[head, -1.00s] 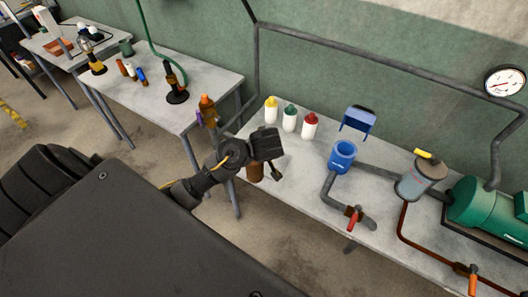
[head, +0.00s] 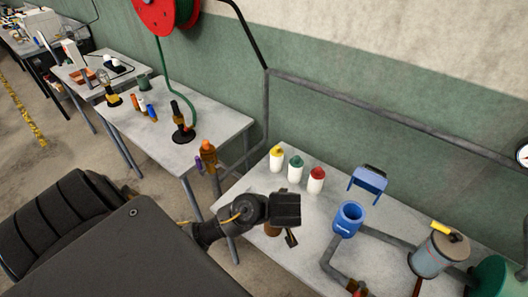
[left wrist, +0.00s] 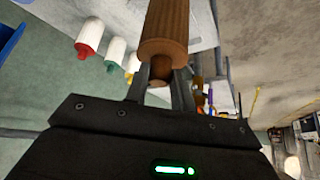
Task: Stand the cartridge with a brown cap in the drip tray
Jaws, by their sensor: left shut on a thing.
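My left gripper (head: 291,238) is above the near table and shut on a brown cylindrical thing (head: 272,229). In the left wrist view the fingers (left wrist: 160,85) close on the narrow neck of this brown thing (left wrist: 165,30), whose wider body extends away from them. I cannot tell whether it is the brown-capped cartridge. Small upright cylinders in brown (head: 133,98), white (head: 140,104) and blue (head: 151,112) stand on the table further left. I cannot make out a drip tray for certain. My right gripper is out of view.
White bottles with yellow (head: 276,160), green (head: 295,170) and red (head: 316,180) caps stand behind the gripper.

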